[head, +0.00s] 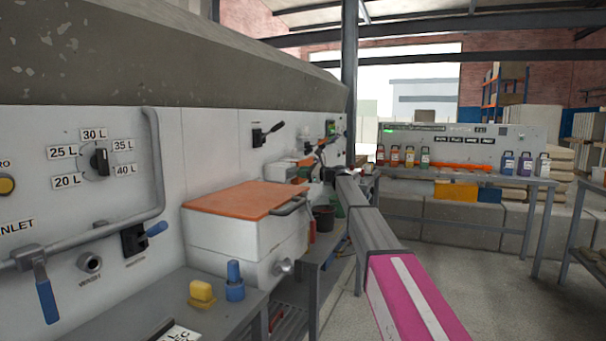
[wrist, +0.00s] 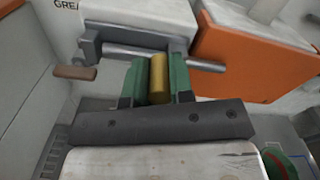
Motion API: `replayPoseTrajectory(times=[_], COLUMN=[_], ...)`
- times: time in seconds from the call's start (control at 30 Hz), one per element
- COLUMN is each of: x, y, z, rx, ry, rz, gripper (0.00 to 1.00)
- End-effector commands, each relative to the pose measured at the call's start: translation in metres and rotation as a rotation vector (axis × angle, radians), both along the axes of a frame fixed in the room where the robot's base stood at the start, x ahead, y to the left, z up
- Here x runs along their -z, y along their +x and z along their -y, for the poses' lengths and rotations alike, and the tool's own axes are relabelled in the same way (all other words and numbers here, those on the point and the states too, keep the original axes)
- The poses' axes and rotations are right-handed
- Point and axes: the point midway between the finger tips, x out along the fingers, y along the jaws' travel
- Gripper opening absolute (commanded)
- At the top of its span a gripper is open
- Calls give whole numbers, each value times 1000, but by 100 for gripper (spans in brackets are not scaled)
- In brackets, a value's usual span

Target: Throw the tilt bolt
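In the wrist view, a steel bolt rod (wrist: 207,64) runs across through a grey bracket (wrist: 92,48). A brass-coloured cylindrical knob (wrist: 158,80) stands out from beside the rod towards my camera. My gripper (wrist: 159,77) has its green fingers on either side of the knob and appears closed on it, with no clear gap to either side. The knob's far end and the finger contact faces are partly hidden. In the head view my arm reaches away along the panel, and the fingertips cannot be made out.
An orange-lidded box (head: 250,200) stands left of my arm. A bottle bench (head: 465,176) is at the back; open floor lies right.

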Motion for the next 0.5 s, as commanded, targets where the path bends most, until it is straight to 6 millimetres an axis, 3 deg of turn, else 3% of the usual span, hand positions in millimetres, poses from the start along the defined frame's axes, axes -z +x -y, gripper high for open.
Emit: replayPoseTrajectory(times=[0.17,0.4,0.5], x=[0,0,0], y=[-13,-52,-53], z=[-4,-18,-19], rx=[-1,-3,-4], ry=[0,1,1], rz=[0,1,0], gripper=[0,0,0])
